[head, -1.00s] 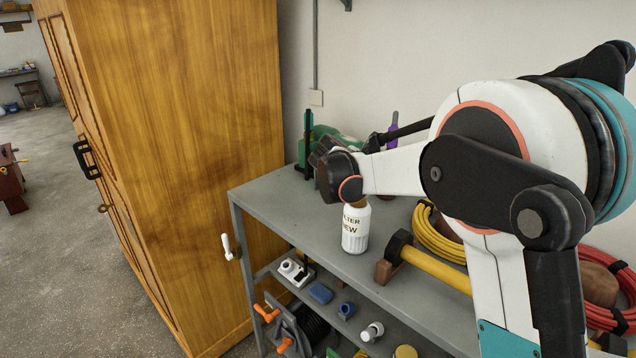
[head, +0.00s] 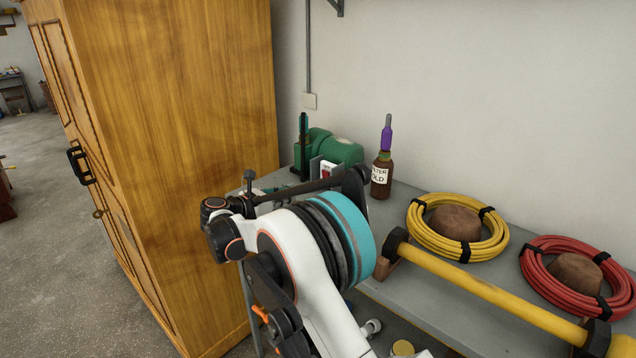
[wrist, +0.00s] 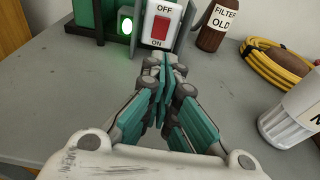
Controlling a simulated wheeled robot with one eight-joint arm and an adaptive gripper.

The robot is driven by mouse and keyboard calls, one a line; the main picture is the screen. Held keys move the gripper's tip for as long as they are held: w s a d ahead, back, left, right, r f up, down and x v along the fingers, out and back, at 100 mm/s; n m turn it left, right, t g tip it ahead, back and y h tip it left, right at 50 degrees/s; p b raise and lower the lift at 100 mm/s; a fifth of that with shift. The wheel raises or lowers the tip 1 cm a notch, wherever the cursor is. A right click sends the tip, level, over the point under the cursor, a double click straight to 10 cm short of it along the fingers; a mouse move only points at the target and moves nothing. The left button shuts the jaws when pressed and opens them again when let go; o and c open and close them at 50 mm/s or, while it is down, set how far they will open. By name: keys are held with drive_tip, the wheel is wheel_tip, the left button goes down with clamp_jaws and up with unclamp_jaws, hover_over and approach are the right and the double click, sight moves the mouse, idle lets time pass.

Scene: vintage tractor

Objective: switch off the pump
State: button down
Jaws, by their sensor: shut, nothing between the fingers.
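The green pump (head: 335,148) stands at the back left of the grey shelf top, partly hidden by my arm in the head view. Its switch box (wrist: 163,9) shows in the wrist view, white with a red rocker (wrist: 160,29), marked OFF above and ON below. A bright green lamp (wrist: 127,27) glows to its left. My gripper (wrist: 167,68) is shut and empty, its teal-and-grey fingers together just in front of and below the switch in the picture. I cannot tell whether the tips touch it.
A brown FILTER OLD bottle (head: 381,178) stands right of the pump. Yellow hose (head: 456,226), red hose (head: 575,276) and a yellow bar (head: 490,292) lie farther right. A wooden cabinet (head: 165,150) stands left.

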drive_tip(key=shift+a, duration=0.2)
drive_tip(key=b, duration=0.2)
approach(325, 179)
drive_tip(key=x, duration=0.4)
drive_tip(key=shift+w+d+f, duration=0.2)
drive_tip(key=shift+d, duration=0.15)
drive_tip(key=shift+w+d+r, duration=0.1)
drive_tip(key=shift+w+d, duration=0.25)
drive_tip(key=shift+w, duration=0.15)
